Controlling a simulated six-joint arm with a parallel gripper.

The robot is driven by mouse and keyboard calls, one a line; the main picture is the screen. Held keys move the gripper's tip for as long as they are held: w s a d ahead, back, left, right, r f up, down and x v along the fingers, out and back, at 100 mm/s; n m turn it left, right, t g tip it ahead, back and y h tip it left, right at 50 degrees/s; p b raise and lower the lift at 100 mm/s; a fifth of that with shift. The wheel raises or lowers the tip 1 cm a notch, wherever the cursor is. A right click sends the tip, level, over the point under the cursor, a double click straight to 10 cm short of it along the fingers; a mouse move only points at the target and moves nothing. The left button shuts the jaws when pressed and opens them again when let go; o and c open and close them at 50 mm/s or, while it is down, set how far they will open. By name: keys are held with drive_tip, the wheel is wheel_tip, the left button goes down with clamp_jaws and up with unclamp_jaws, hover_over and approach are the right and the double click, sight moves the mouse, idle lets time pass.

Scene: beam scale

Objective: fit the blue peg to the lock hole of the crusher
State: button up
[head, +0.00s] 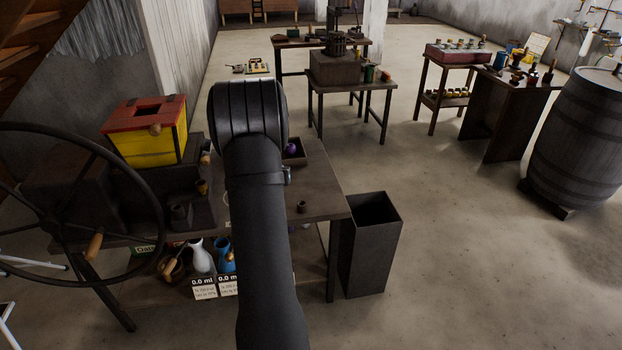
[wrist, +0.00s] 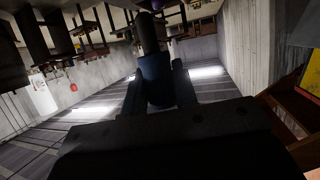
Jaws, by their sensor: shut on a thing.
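The blue peg (wrist: 157,80) shows in the wrist view between the two fingers of my gripper (wrist: 156,92), which is shut on it. A dark grey rounded piece (wrist: 148,34) lies in line beyond the blue part; I cannot tell if it belongs to the peg. In the head view my arm hides the gripper and the peg. The crusher, with its red and yellow hopper (head: 147,147) and large dark wheel (head: 68,270), stands on the bench at left. Small cup-like parts show at its front; I cannot make out the lock hole.
The bench (head: 325,206) holds a tray (head: 300,158) with a purple ball (head: 291,148), partly behind my arm. Jugs (head: 202,256) stand on the lower shelf. A dark open bin (head: 371,240) stands right of the bench. A barrel (head: 579,130) and other tables are farther away.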

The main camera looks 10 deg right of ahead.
drive_tip(key=s+a+r+n+y, duration=0.1)
drive_tip(key=s+a+r, duration=0.1)
drive_tip(key=a, duration=0.8)
drive_tip(key=s+a+r+n+y, duration=0.1)
drive_tip(key=s+a+r+y, duration=0.1)
drive_tip(key=a, duration=0.9)
drive_tip(key=s+a+r+n+y, duration=0.1)
drive_tip(key=a+r, duration=0.3)
drive_tip(key=a, duration=0.6)
drive_tip(key=shift+s+a+n+y, duration=0.35)
drive_tip(key=shift+s+n+y, duration=0.05)
drive_tip(key=shift+s+n, duration=0.15)
drive_tip(key=shift+f, duration=2.75)
drive_tip(key=shift+f, duration=0.35)
drive_tip(key=shift+f, duration=0.75)
drive_tip(key=shift+f, duration=0.25)
drive_tip(key=shift+f, duration=0.65)
